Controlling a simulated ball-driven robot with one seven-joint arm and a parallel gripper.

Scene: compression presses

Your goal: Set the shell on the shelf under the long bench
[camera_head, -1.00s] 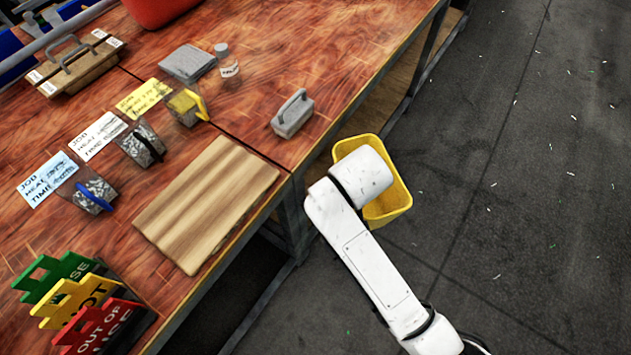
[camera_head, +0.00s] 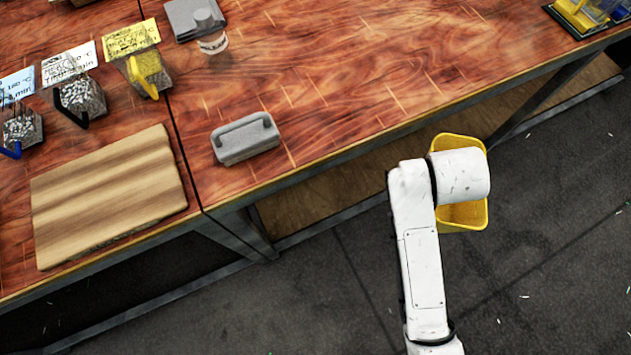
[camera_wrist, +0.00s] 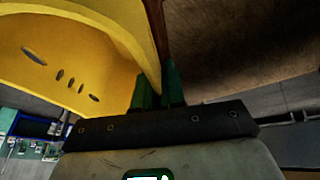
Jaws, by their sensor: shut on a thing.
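The yellow shell (camera_head: 463,217) is a hollow, open-topped piece held beside the front edge of the long bench (camera_head: 330,75), partly hidden by my white arm. In the wrist view the shell (camera_wrist: 75,50) fills the upper left and shows several small slots in its wall. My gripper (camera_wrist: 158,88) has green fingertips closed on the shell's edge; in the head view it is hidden. The wooden shelf (camera_head: 335,195) shows low under the long bench, behind a metal rail.
A grey handled block (camera_head: 245,138) and a wooden board (camera_head: 108,197) lie on the benches near the front. A metal bench leg (camera_head: 245,230) stands left of the shelf, another (camera_head: 540,98) to its right. Dark floor (camera_head: 560,220) in front is open, with small scraps.

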